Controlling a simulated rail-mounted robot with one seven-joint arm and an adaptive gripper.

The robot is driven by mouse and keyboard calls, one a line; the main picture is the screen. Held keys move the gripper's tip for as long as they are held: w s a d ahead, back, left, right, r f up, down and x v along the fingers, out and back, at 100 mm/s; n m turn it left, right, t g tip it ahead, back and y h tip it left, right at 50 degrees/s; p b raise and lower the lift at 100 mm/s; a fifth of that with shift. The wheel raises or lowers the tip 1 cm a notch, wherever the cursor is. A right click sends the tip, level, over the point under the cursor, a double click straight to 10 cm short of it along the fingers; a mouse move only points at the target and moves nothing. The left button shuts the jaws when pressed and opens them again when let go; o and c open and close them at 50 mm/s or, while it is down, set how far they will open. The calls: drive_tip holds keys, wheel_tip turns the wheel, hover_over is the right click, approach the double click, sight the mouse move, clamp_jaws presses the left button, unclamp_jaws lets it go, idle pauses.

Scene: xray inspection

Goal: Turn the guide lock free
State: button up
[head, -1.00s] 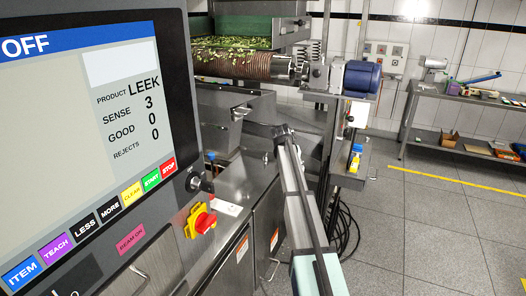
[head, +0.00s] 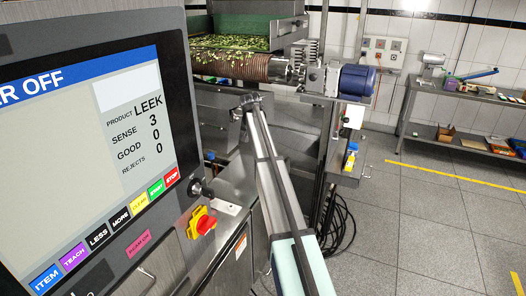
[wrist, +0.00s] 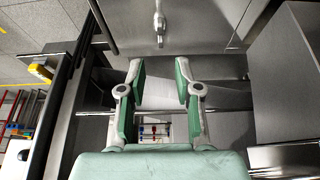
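My gripper (wrist: 160,78) is open and empty in the wrist view, its two green-padded fingers apart. A small metal lever with a rounded end (wrist: 159,24) sticks out from a steel panel ahead, roughly in line with the gap between the fingers. It is apart from both fingertips. It may be the guide lock, but I cannot tell for sure. In the head view my arm reaches up to the steel housing under the roller; its far end covers that area, and I cannot make out the lock or the fingers there.
The control screen (head: 80,130) fills the left, with a red and yellow switch (head: 203,222) below it. A blue motor (head: 357,80) sits beside the roller (head: 238,66). Black cables (head: 338,225) hang right of my arm. The floor at right is clear.

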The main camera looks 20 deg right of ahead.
drive_tip(key=p+x, duration=0.2)
drive_tip(key=x, duration=0.7)
drive_tip(key=shift+w+f, duration=0.15)
drive_tip(key=shift+f, duration=0.05)
clamp_jaws()
